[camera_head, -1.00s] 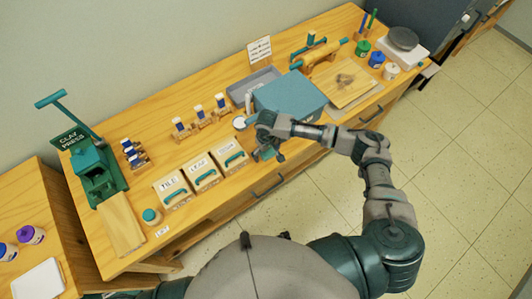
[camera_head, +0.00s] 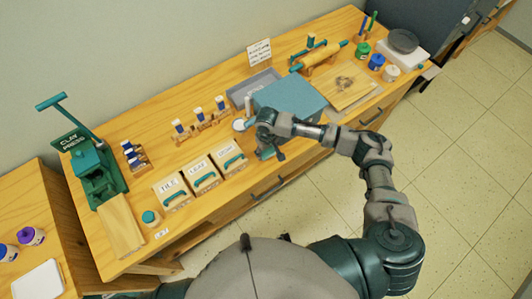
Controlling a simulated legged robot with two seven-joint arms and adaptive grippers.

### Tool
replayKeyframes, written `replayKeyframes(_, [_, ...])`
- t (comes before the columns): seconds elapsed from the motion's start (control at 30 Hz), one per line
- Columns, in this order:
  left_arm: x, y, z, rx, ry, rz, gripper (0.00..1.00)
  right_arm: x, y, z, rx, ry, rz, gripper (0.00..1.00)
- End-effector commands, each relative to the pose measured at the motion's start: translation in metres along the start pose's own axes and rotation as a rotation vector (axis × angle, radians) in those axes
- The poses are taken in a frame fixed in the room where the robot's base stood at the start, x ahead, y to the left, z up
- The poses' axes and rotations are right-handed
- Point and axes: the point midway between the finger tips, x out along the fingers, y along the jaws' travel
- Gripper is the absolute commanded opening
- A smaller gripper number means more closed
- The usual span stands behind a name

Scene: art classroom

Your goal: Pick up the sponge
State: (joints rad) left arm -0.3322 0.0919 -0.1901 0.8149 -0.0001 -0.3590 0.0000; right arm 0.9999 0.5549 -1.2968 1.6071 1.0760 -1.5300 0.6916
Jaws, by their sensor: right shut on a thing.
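My right gripper (camera_head: 268,155) points down at the front edge of the wooden bench, just in front of the blue-grey box (camera_head: 290,97) and right of the labelled wooden boxes. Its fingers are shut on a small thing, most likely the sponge. That thing is almost wholly hidden by the fingers and wrist, so its shape and colour cannot be made out. I cannot tell whether it touches the bench. No other sponge can be made out on the bench. My left gripper is not in view.
Three wooden boxes with green handles (camera_head: 205,178) stand left of my right gripper. A small white dish (camera_head: 239,125) lies behind it. A grey tray (camera_head: 241,92) is further back. A green clay press (camera_head: 96,168) stands at the left. A wooden board (camera_head: 372,90) lies to the right.

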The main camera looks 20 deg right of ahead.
Motion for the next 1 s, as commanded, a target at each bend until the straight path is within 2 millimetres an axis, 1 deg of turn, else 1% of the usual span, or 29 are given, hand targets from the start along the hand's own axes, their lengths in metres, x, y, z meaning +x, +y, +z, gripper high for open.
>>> replayKeyframes(0.03, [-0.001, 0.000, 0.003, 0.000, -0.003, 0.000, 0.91, -0.009, 0.000, -0.001, 0.000, 0.002, 0.000, 0.43])
replayKeyframes(0.07, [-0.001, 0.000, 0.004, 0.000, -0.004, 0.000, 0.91, -0.013, 0.000, -0.001, -0.001, 0.002, 0.000, 0.43])
replayKeyframes(0.1, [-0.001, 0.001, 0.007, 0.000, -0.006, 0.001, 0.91, -0.011, 0.001, 0.009, -0.001, -0.002, 0.000, 0.43])
replayKeyframes(0.17, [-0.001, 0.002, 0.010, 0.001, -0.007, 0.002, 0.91, -0.012, 0.001, 0.021, -0.002, -0.001, 0.001, 0.43])
replayKeyframes(0.37, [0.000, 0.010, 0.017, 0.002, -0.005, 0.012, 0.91, -0.017, 0.004, 0.075, -0.002, -0.002, 0.001, 0.43])
replayKeyframes(0.4, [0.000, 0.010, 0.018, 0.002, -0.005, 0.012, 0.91, -0.019, 0.004, 0.087, -0.002, -0.002, 0.000, 0.43])
replayKeyframes(0.5, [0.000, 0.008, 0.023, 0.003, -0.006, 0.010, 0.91, -0.021, 0.005, 0.113, -0.002, -0.002, 0.001, 0.43])
replayKeyframes(0.6, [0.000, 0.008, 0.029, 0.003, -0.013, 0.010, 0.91, -0.022, 0.006, 0.134, -0.002, -0.002, 0.001, 0.43])
replayKeyframes(0.7, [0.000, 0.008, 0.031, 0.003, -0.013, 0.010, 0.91, -0.023, 0.007, 0.147, 0.000, -0.002, 0.001, 0.43])
replayKeyframes(0.8, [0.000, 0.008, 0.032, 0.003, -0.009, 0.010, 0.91, -0.024, 0.007, 0.155, 0.000, -0.001, 0.001, 0.43])
replayKeyframes(1.0, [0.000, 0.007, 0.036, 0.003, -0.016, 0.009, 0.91, -0.025, 0.007, 0.160, 0.000, 0.000, 0.001, 0.43])
